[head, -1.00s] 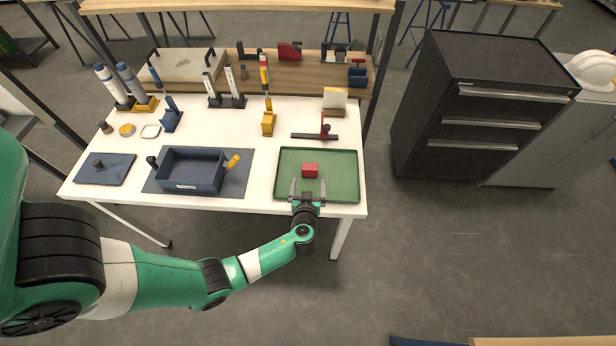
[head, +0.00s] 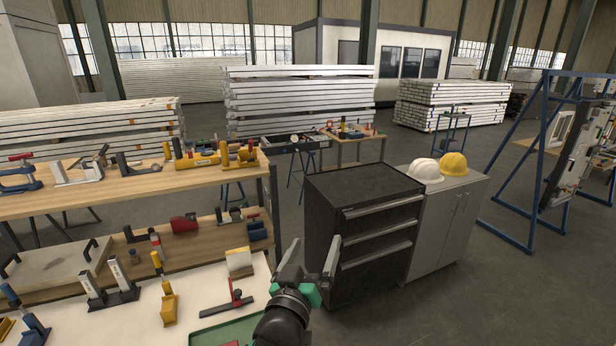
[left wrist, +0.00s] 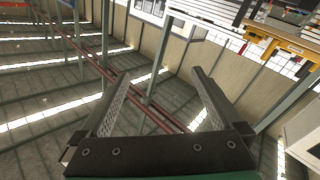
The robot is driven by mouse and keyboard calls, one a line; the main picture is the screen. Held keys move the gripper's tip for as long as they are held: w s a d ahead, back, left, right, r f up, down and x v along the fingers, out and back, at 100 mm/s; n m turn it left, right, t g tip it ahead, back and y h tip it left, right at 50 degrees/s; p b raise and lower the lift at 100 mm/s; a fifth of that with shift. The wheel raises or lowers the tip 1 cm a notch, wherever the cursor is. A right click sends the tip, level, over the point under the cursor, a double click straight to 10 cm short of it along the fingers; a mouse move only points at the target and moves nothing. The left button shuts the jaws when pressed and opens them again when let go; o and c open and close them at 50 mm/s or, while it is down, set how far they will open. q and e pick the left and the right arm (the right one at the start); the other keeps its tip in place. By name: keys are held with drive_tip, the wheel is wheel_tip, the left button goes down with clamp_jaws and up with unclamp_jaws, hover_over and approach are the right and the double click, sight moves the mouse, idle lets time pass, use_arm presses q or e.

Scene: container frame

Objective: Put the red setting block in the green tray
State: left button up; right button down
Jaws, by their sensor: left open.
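My left gripper (head: 315,243) is open and empty, raised over the right front part of the white table with its fingers pointing up. In the left wrist view the open fingers (left wrist: 158,75) have nothing between them, only roof beams and background. Only the back strip of the green tray (head: 228,332) shows at the bottom edge of the head view, partly behind my left arm. My right gripper is not in view.
A red and black tool (head: 236,300) lies behind the tray. A yellow holder (head: 169,310) stands left of it. A shelf (head: 130,180) with several tools rises behind the table. A black drawer cabinet (head: 365,225) stands right of my gripper.

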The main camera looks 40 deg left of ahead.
use_arm(q)
drive_tip(key=s+d+r+m+t+h, duration=0.3)
drive_tip(key=s+d+r, duration=0.1)
drive_tip(key=r, duration=0.5)
drive_tip(key=s+d+r+m+t+h, duration=0.3)
drive_tip(key=s+r, duration=0.3)
drive_tip(key=r, duration=0.4)
drive_tip(key=s+d+r+m+t+h, duration=0.3)
drive_tip(key=s+d+r+t, duration=0.1)
drive_tip(key=r, duration=0.6)
drive_tip(key=shift+s+d+m+t+h, duration=0.3)
drive_tip(key=shift+s+d+t+h, duration=0.1)
drive_tip(key=shift+s+d, duration=0.45)
